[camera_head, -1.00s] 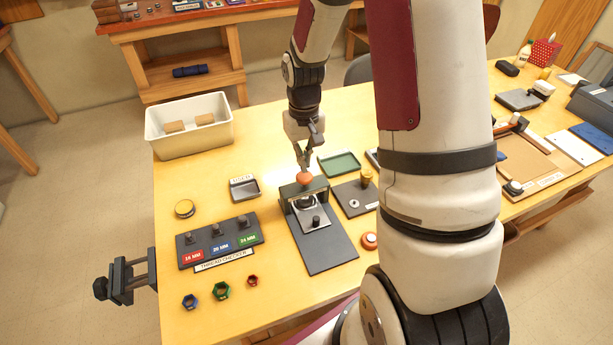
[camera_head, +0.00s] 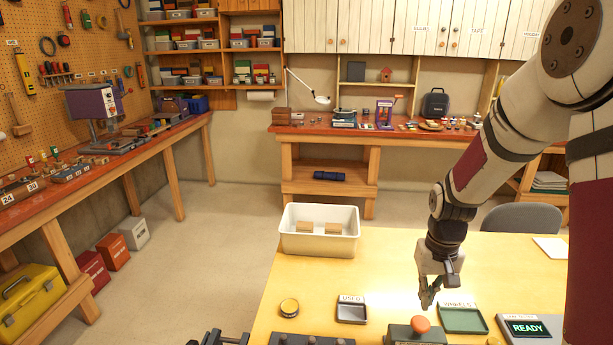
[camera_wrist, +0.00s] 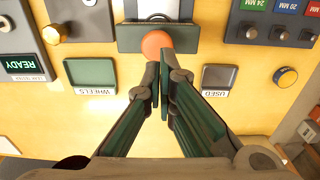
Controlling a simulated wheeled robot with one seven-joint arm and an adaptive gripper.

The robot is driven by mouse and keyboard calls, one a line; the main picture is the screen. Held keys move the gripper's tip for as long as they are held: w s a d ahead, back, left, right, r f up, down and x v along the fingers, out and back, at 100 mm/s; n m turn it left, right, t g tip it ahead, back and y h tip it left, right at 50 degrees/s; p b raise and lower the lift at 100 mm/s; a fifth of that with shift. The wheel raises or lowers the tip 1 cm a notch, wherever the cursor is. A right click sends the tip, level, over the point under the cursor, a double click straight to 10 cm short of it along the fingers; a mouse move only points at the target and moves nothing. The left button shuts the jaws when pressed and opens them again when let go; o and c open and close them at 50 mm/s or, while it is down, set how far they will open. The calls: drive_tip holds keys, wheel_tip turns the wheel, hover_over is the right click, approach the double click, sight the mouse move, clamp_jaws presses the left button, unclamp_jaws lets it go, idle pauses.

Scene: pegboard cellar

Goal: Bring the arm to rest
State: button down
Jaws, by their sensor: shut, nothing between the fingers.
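My gripper (camera_head: 427,299) is shut and empty. In the head view it hangs from my arm over the yellow table (camera_head: 385,262), pointing down. An orange round knob (camera_head: 420,325) on a dark fixture (camera_head: 402,335) is just below and in front of it. In the wrist view my closed fingers (camera_wrist: 160,95) lie in front of the orange knob (camera_wrist: 156,43). I cannot tell from this whether they touch it.
The green WHEELS tray (camera_head: 463,319) and READY display (camera_head: 527,328) are right of my gripper. The USED tray (camera_head: 352,312) and a yellow round piece (camera_head: 289,307) are to the left. A white bin (camera_head: 318,246) stands at the table's back left. Floor beyond is open.

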drive_tip(key=s+a+r+n+t, duration=0.1)
drive_tip(key=s+a+r, duration=0.25)
drive_tip(key=r, duration=0.45)
drive_tip(key=s+a+r+t, duration=0.2)
drive_tip(key=s+a+r, duration=0.15)
drive_tip(key=r, duration=0.55)
drive_tip(key=s+a+r+t, duration=0.1)
drive_tip(key=s+a+r, duration=0.1)
drive_tip(key=s, duration=0.4)
drive_tip(key=s+a+r+n+t, duration=0.1)
drive_tip(key=s+a+r, duration=0.1)
drive_tip(key=s+r, duration=0.2)
drive_tip(key=s, duration=0.3)
drive_tip(key=shift+a+r, duration=0.4)
